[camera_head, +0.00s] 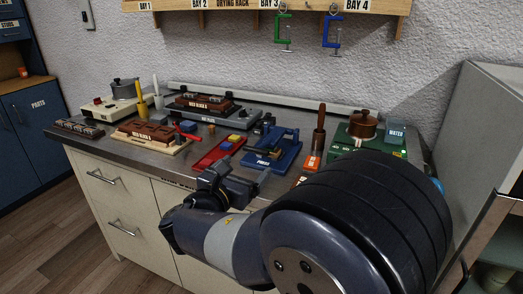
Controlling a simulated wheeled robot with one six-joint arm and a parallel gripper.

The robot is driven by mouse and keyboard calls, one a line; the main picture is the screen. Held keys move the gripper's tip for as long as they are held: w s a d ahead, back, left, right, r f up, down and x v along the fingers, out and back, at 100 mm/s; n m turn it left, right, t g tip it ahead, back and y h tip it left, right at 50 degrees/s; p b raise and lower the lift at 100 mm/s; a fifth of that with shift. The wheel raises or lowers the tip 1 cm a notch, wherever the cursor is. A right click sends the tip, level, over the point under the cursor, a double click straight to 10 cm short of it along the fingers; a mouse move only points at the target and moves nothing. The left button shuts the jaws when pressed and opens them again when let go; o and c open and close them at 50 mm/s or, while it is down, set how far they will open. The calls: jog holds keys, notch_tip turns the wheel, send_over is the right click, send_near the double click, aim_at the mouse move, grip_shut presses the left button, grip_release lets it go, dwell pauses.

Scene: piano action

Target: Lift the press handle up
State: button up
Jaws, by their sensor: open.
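A blue press-like fixture (288,155) with a small label on its front stands on the steel bench, right of the middle. A blue bar rises at its upper part, and I cannot tell for certain whether this is the press handle or how far it is raised. My gripper (217,176) is dark and open, at the front edge of the bench in this view. It shows left of and lower than the blue fixture, apart from it. I see nothing between its fingers, though they are small and partly hidden.
A red tray (217,153) with small blocks lies left of the blue fixture. Brown blocks on a wooden base (170,149) sit further left. Two clamps hang on the wall rack (225,5).

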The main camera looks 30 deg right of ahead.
aim_at(255, 149)
jog(key=shift+n, duration=0.3)
jog(key=x, duration=0.7)
jog(key=w+r+x, duration=0.1)
jog(key=x, duration=0.3)
jog(key=shift+a+b, duration=0.4)
jog(key=c, duration=1.4)
jog(key=shift+r, duration=0.15)
